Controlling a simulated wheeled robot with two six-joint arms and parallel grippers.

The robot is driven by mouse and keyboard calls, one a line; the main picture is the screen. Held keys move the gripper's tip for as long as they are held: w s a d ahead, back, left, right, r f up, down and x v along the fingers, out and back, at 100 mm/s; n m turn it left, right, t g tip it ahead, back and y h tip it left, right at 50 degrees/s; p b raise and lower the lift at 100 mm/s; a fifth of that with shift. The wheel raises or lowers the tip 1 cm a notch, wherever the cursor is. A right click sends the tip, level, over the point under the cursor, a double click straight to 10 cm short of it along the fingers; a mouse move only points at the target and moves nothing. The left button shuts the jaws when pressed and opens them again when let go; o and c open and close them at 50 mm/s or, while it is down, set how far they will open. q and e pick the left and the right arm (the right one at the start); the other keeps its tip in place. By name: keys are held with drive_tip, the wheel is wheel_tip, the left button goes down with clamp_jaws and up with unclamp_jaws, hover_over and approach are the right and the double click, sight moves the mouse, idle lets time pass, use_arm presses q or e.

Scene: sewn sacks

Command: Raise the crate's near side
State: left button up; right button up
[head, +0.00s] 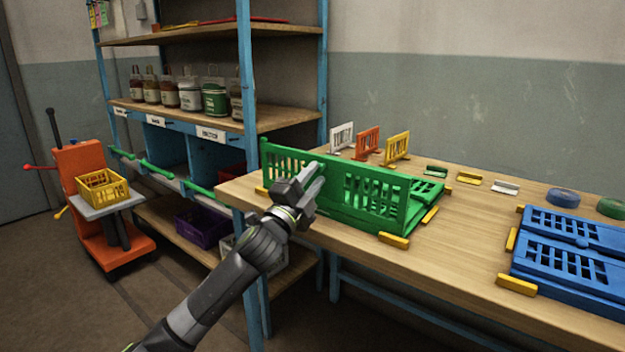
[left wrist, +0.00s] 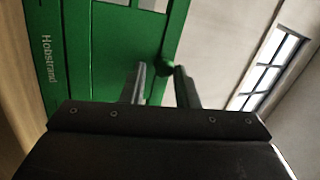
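The green folding crate (head: 350,190) is on the wooden table. Its near side panel stands up, and other green parts lie low behind it at the right. My left gripper (head: 317,171) is at the panel's upper edge, around its middle. In the left wrist view the green panel (left wrist: 110,45) bears the word "Hobstrand". A green knob (left wrist: 166,68) on its edge shows between the fingertips of my left gripper (left wrist: 160,75). The fingers are apart, with a visible gap beside the knob. My right gripper is not in view.
Yellow blocks (head: 394,240) sit around the crate. A folded blue crate (head: 570,255) lies at the right. Small white, orange and yellow racks (head: 397,147) stand behind. A shelf (head: 180,115) with jars is at the left, beside an orange cart (head: 85,190) bearing a yellow basket.

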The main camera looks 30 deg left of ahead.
use_arm(q)
drive_tip(key=shift+s+f, duration=0.1)
